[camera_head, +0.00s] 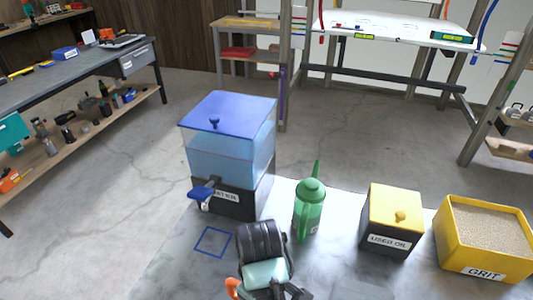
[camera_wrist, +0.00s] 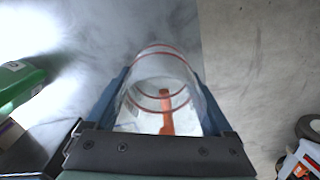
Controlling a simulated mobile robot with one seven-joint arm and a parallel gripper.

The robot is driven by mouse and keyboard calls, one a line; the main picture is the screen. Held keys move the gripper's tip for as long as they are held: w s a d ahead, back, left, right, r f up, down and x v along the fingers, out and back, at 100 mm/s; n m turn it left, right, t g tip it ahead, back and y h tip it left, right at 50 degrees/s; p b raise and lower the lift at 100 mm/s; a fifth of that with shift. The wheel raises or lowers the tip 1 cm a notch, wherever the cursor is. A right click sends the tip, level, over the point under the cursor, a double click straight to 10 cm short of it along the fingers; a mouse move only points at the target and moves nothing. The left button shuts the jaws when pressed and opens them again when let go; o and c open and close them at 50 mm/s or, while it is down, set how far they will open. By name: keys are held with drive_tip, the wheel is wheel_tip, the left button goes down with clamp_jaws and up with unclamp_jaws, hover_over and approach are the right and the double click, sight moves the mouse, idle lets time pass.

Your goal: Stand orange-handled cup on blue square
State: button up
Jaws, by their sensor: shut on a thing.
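The clear cup (camera_wrist: 150,65) with red rings sits between the blue fingers of my gripper (camera_wrist: 160,82), which is shut on it. Its orange handle (camera_wrist: 167,112) shows through the clear wall in the wrist view. In the head view the orange handle (camera_head: 234,288) shows at the bottom edge, while most of the cup is hidden or out of frame. The blue square (camera_head: 213,242) is an empty outline on the grey table, left of my gripper and beyond the handle. I cannot tell the cup's height above the table.
A blue-lidded tank (camera_head: 228,150) with a blue tap (camera_head: 202,192) stands just behind the square. A green oil can (camera_head: 309,208), a yellow-lidded used oil box (camera_head: 392,220) and a yellow grit bin (camera_head: 485,240) stand to the right. The table around the square is clear.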

drive_tip(key=s+m, duration=0.1)
drive_tip(key=m, duration=0.1)
drive_tip(key=s+m, duration=0.1)
drive_tip(key=m, duration=0.1)
drive_tip(key=s+f+m+p, duration=0.1)
drive_tip(key=m, duration=0.1)
drive_tip(key=shift+d+f, duration=0.1)
drive_tip(key=shift+d, duration=0.15)
drive_tip(key=m, duration=0.1)
drive_tip(key=s+m, duration=0.1)
drive_tip(key=m, duration=0.2)
drive_tip(key=shift+s+d+f, duration=0.25)
drive_tip(key=shift+s+f, duration=0.05)
drive_tip(key=shift+f, duration=0.1)
drive_tip(key=shift+r+p, duration=0.1)
drive_tip(key=shift+p, duration=0.25)
